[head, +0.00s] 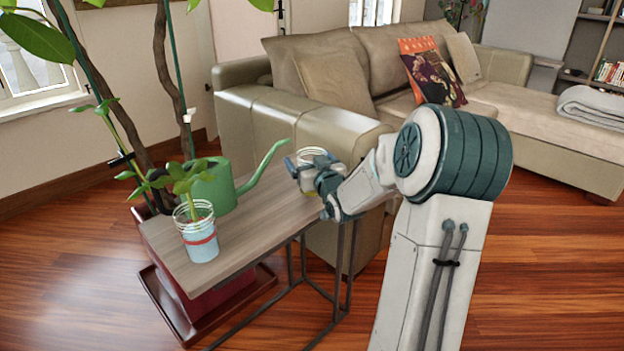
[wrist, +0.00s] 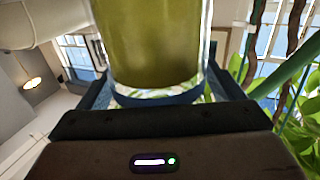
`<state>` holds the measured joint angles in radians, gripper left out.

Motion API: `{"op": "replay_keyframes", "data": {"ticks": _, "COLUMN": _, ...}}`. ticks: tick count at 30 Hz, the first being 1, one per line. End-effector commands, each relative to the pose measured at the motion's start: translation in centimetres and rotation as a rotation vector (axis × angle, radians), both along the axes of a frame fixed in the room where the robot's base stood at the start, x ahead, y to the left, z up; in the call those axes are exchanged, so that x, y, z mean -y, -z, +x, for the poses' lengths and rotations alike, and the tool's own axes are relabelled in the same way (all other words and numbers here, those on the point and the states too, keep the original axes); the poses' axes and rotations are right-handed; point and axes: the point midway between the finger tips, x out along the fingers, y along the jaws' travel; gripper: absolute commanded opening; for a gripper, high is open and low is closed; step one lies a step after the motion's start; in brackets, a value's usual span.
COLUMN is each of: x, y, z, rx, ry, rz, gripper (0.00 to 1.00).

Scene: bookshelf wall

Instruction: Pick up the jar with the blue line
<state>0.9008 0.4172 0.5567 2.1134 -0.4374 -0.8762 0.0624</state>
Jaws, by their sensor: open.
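The jar with the blue line (head: 312,154) stands near the right end of the wooden side table (head: 262,196), partly hidden by my gripper (head: 308,168). In the wrist view the jar (wrist: 150,45) is clear glass with yellow-green contents. A blue band (wrist: 155,99) crosses it near the gripper's palm. My gripper's fingers (wrist: 158,92) are on either side of the jar. The gripper is open around it; whether a finger touches the glass I cannot tell.
A jar with a red line (head: 201,246) holding a plant stands at the table's near left end. A green watering can (head: 218,186) is behind it, its spout reaching toward my gripper. A sofa (head: 255,128) stands close behind the table. Tall plant stems rise at left.

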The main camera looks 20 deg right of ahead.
Motion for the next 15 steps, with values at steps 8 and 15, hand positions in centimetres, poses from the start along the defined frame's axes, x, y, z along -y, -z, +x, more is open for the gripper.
{"op": "replay_keyframes", "data": {"ticks": 8, "x": 0.02, "y": 0.00, "z": -0.04, "rx": 0.000, "ry": 0.000, "rz": 0.000, "gripper": 0.39}}
{"op": "replay_keyframes", "data": {"ticks": 15, "x": 0.02, "y": -0.14, "z": -0.03, "rx": 0.002, "ry": 0.000, "rz": -0.001, "gripper": 0.40}}
